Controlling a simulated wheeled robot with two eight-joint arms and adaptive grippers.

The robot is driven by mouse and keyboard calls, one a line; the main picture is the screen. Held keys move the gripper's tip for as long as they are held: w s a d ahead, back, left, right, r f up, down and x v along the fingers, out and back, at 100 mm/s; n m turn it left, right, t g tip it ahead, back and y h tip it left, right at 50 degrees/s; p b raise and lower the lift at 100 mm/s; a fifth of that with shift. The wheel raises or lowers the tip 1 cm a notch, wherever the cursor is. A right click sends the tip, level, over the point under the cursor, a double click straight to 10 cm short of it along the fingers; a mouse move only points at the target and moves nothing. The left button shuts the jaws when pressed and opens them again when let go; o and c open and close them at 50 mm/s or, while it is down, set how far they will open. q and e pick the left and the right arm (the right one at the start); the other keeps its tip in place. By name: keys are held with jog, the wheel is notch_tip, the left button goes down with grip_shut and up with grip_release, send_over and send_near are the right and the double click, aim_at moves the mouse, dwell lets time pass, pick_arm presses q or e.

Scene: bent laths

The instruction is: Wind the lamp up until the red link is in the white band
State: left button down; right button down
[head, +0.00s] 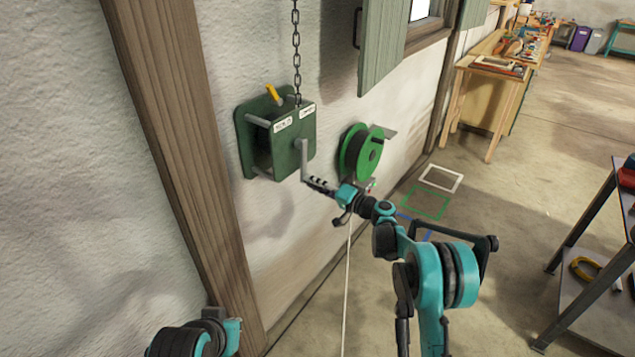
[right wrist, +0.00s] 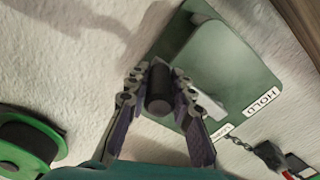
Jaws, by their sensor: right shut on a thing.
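The green winch box (head: 262,150) is fixed to the white wall. A dark chain (head: 296,45) rises from it out of the top of the head view. A grey crank arm (head: 304,160) hangs down from its front. My right gripper (head: 322,186) is at the crank's end. In the right wrist view its fingers (right wrist: 158,95) are closed around the black crank grip (right wrist: 158,88). A yellow lever (head: 272,94) sticks up behind the box, and one label (right wrist: 262,103) reads HOLD. I cannot make out the lamp, red link or white band. My left gripper is out of frame.
A green reel (head: 360,152) is mounted on the wall right of the winch, with a pale line hanging below. A wooden post (head: 185,130) stands left of it. A grey-green shutter (head: 383,45) is above right.

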jog(key=shift+s+a+m, duration=0.2)
jog(key=shift+s+m, duration=0.05)
jog(key=shift+m, duration=0.05)
jog(key=c, duration=1.3)
grip_release()
jog(key=v, duration=1.2)
